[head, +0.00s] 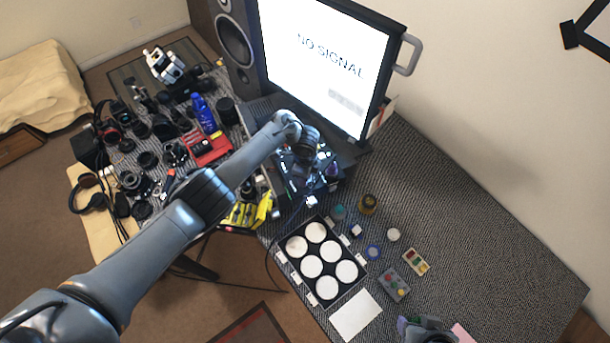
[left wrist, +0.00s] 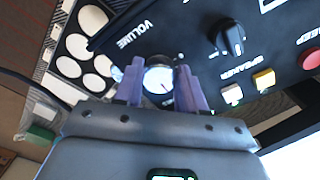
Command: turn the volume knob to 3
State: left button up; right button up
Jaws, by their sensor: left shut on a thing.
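The volume knob (left wrist: 158,79) has a pale round face with a dark pointer line. It sits on a dark control panel (left wrist: 185,38) beside the printed word VOLUME. My left gripper (left wrist: 158,90) has its purple fingers on either side of the knob and is shut on it. The scale numbers around the knob are not readable. In the head view my left arm reaches over the panel and hides the knob. My right gripper shows only in part at the bottom edge of the head view (head: 425,328); its fingers cannot be made out clearly.
The panel also carries a black speaker knob (left wrist: 231,38), white and yellow buttons, and a red button (left wrist: 311,59). A monitor (head: 330,60) reading NO SIGNAL stands behind. A tray (head: 328,297) with white discs lies in front. The table's right side is clear.

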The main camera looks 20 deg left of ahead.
dwell(0.4)
pick_arm(q)
jog(key=o, duration=1.1)
jog(key=shift+c, duration=0.2)
notch_tip(320, 180, up, 11)
jog(key=p, duration=0.3)
jog(key=shift+p, duration=0.35)
jog(key=shift+f, duration=0.15)
